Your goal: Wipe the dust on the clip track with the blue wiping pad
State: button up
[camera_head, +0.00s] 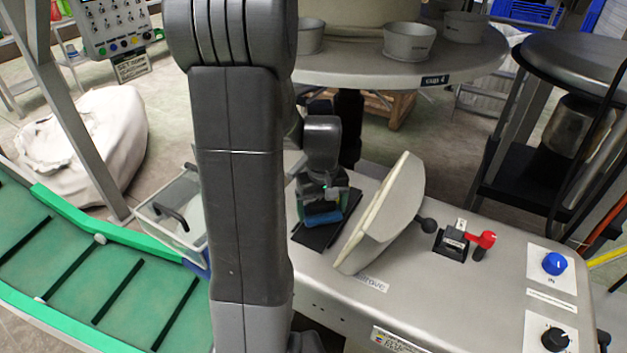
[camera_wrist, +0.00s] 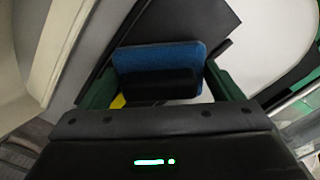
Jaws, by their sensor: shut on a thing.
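The blue wiping pad (camera_head: 324,218) is held in my gripper (camera_head: 322,204) over a flat dark plate (camera_head: 312,236) on the grey machine table. In the wrist view the pad (camera_wrist: 160,57), with a black grip piece on it, sits between the green fingers of my gripper (camera_wrist: 160,80). The dark plate (camera_wrist: 195,20) lies beyond and under the pad. I cannot tell whether the pad touches it. Which part is the clip track cannot be told for sure, and no dust can be made out.
A tilted beige cover (camera_head: 385,213) stands close to the right of my gripper. Farther right are a red-handled lever (camera_head: 482,240) and a blue knob (camera_head: 555,263). A clear bin (camera_head: 172,220) and green conveyor (camera_head: 100,270) lie left. A round table (camera_head: 400,72) is behind.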

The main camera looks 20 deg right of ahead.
jog(key=shift+w+a, duration=0.3)
jog(key=shift+w, duration=0.1)
notch_tip(320, 180, up, 3)
jog(key=p, duration=0.2)
jog(key=shift+r+p, duration=0.15)
jog(key=shift+p, duration=0.15)
jog(key=shift+w+a+r+p, duration=0.15)
jog(key=shift+r+p, duration=0.4)
jog(key=shift+r, duration=0.2)
jog(key=shift+r+p, duration=1)
jog(key=shift+r, duration=0.35)
